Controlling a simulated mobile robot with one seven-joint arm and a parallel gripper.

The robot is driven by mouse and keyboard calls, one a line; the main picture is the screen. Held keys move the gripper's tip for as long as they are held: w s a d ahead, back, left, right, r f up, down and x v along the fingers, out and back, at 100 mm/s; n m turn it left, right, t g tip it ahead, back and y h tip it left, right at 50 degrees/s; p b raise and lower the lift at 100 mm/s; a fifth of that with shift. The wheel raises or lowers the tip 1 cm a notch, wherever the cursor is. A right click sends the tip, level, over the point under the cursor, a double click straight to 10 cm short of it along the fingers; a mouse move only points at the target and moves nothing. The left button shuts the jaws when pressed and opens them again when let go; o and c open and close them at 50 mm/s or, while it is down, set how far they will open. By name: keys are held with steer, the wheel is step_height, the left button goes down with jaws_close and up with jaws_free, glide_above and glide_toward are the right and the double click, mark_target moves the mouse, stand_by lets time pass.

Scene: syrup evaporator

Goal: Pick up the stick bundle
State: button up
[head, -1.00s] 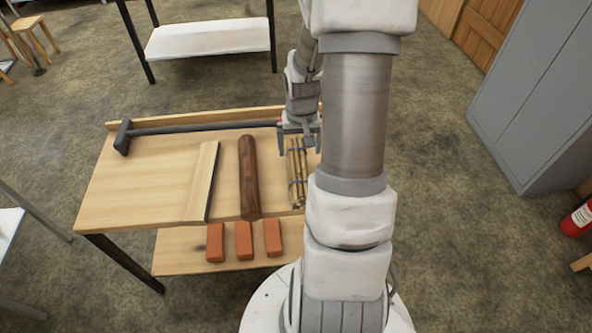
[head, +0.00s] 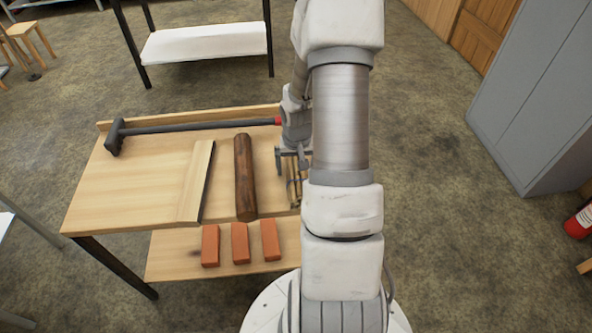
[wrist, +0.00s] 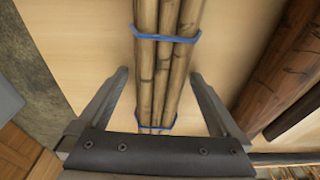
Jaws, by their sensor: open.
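The stick bundle (head: 294,188) lies on the wooden table, right of the log, partly hidden by my arm in the head view. In the wrist view the bundle (wrist: 160,65) is several brown sticks tied with blue bands, running between my fingers. My gripper (head: 293,152) is over the bundle's far part in the head view. In the wrist view my gripper (wrist: 158,82) is open, with one finger on each side of the sticks and a gap to each. I cannot tell how far above the table the fingertips are.
A dark brown log (head: 245,178) lies left of the bundle. A pale plank (head: 197,182) and a long-handled hammer (head: 190,128) lie on the table (head: 130,190). Several orange bricks (head: 240,243) sit on the lower shelf. A grey cabinet (head: 540,100) stands at right.

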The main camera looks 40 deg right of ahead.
steer(key=shift+r, duration=0.1)
steer(key=c, duration=1.5)
steer(key=shift+o, duration=0.2)
